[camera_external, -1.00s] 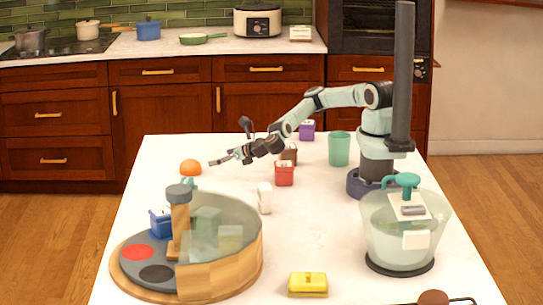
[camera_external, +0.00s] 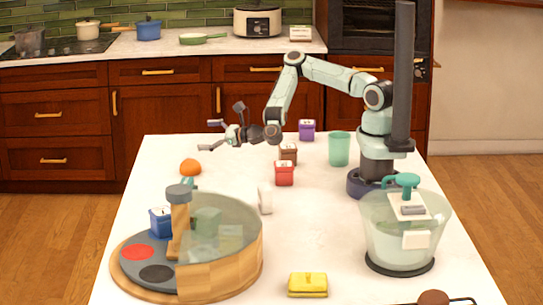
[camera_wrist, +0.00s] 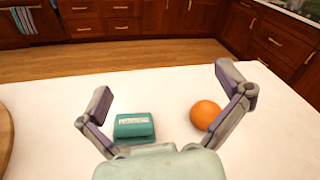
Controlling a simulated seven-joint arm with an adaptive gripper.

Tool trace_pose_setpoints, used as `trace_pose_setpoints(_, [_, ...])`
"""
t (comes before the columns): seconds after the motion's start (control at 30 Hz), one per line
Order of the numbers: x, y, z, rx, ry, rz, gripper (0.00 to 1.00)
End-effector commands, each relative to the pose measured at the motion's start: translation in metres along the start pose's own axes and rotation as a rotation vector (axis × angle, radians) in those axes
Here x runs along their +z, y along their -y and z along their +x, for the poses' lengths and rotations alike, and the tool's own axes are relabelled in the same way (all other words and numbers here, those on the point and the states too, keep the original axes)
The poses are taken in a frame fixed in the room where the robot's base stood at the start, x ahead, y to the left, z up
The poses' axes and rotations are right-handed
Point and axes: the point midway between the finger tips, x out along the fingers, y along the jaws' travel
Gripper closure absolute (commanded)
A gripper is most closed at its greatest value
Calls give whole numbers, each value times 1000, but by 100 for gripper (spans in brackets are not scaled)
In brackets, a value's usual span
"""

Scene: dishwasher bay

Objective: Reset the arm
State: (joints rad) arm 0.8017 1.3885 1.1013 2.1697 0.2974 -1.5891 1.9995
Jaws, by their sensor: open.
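My gripper (camera_external: 209,136) is open and empty, held above the white table and pointing left in the external view. In the wrist view its two fingers (camera_wrist: 165,88) are spread wide, with nothing between them. My arm is bent up at the elbow. An orange (camera_external: 190,167) lies on the table below the gripper; it also shows near the right finger in the wrist view (camera_wrist: 205,115). A teal box (camera_wrist: 134,128) with a white label sits on the table near the left finger. In the external view it is mostly hidden behind the round wooden organizer.
Red (camera_external: 284,173), brown (camera_external: 288,153) and purple (camera_external: 307,130) boxes, a white item (camera_external: 265,199), green cup (camera_external: 339,149), butter dish (camera_external: 308,285) and clear bowl (camera_external: 400,255) stand around. The table's left far corner is clear.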

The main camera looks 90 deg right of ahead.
Motion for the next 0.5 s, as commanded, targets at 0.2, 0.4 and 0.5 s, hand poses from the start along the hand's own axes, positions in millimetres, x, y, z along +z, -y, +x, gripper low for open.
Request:
trace_pose_setpoints(0.2, [97,-34,-20,170,257,-408,0])
trace_pose_setpoints(0.4, [157,-46,-51,283,359,-878,0])
trace_pose_setpoints(0.5, [179,-38,-71,315,365,-1125,0])
